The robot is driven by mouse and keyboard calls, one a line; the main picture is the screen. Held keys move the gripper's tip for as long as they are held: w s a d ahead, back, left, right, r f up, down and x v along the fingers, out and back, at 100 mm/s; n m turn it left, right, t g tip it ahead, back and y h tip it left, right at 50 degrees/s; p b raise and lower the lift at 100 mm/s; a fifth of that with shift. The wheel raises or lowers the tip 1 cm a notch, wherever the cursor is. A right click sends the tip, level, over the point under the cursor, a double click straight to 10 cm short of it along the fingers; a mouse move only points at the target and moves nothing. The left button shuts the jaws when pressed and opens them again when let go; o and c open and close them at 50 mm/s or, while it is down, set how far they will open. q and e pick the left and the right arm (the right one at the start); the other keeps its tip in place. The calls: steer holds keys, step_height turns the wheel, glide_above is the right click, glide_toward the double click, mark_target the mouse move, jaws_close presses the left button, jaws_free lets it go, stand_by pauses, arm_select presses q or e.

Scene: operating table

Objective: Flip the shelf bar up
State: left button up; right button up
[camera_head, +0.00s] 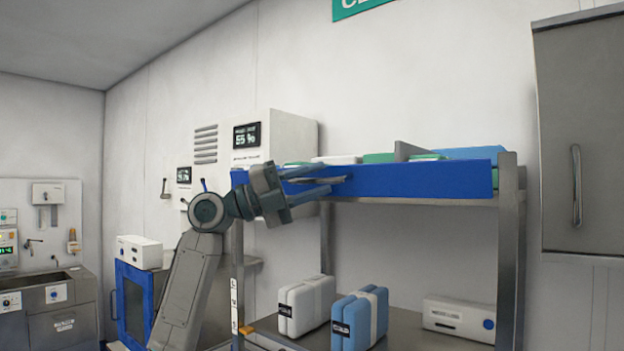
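The shelf bar (410,180) is a long blue panel along the front edge of the upper shelf of a grey metal rack. Its broad face is toward me, and it hides the lower parts of the items behind it. My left gripper (338,186) is in front of the bar's left half, with its fingers pointing right. The fingers look apart, with nothing visible between them. Whether they touch the bar cannot be told. The gripper and wrist hide some of the bar's left part. My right gripper is not in view.
Green and white items (380,157) lie on the upper shelf. The lower shelf holds a white case (305,304), a blue case (358,318) and a white box (459,319). A grey rack post (509,255) stands at right, near a wall cabinet (582,140).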

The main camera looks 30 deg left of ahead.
arm_select(q)
jaws_close()
steer(key=n+p, duration=0.1)
steer(key=r+n+y+p, duration=0.1)
steer(key=p, duration=0.1)
steer(key=shift+w+r+y, duration=0.2)
steer(key=shift+w+y, duration=0.1)
steer(key=shift+w, duration=0.05)
steer(key=shift+w+f+n+g+y+p, duration=0.1)
steer(key=shift+w+n+g+y+p, duration=0.1)
steer(key=shift+n+g+y+p, duration=0.25)
jaws_free()
steer(key=shift+f, duration=0.1)
